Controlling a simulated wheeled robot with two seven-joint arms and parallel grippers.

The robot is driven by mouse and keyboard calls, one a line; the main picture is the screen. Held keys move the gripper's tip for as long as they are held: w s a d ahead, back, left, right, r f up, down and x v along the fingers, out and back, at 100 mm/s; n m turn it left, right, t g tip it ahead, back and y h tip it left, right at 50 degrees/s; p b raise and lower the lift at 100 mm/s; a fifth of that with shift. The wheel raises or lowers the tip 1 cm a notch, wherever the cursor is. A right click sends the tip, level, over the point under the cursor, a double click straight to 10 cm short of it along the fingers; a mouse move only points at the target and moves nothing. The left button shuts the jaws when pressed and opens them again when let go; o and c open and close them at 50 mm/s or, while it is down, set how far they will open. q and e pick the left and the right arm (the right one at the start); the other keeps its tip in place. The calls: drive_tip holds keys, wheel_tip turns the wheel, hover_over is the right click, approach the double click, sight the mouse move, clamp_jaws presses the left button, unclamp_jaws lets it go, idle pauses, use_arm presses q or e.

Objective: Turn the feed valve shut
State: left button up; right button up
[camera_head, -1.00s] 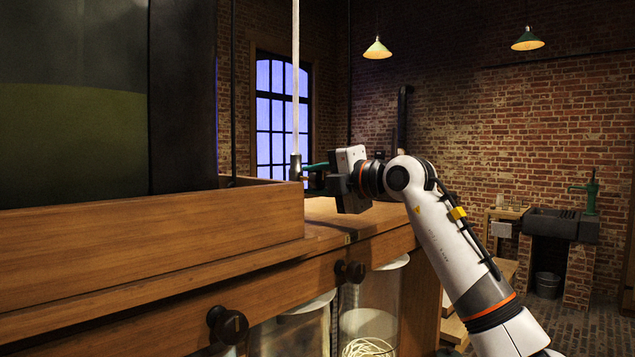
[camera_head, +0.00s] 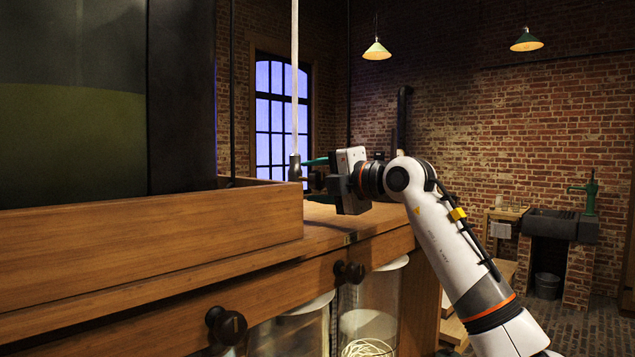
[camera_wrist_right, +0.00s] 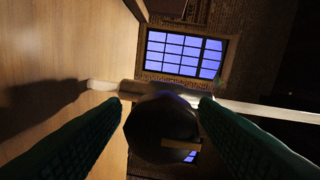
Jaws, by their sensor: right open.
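The feed valve is a small metal fitting (camera_head: 295,167) at the foot of a pale upright pipe (camera_head: 295,75), by the corner of the wooden casing. In the right wrist view a dark rounded valve part (camera_wrist_right: 165,118) lies between my green fingers, with the pale pipe (camera_wrist_right: 255,110) running behind it to the right. My right gripper (camera_head: 311,172) is at the valve from its right side, also seen in the wrist view (camera_wrist_right: 160,104). Its fingers are apart, one on either side of the dark part; I cannot tell whether they touch it. My left gripper is out of view.
A large dark glass tank (camera_head: 75,110) stands in the wooden casing (camera_head: 150,235) at left. Below, a wooden cabinet with dark knobs (camera_head: 227,325) holds glass jars (camera_head: 372,318). A sink (camera_head: 553,224) stands far right. There is open floor between.

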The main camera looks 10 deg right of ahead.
drive_tip(key=b+v, duration=0.3)
drive_tip(key=v, duration=0.9)
drive_tip(key=shift+b, duration=0.3)
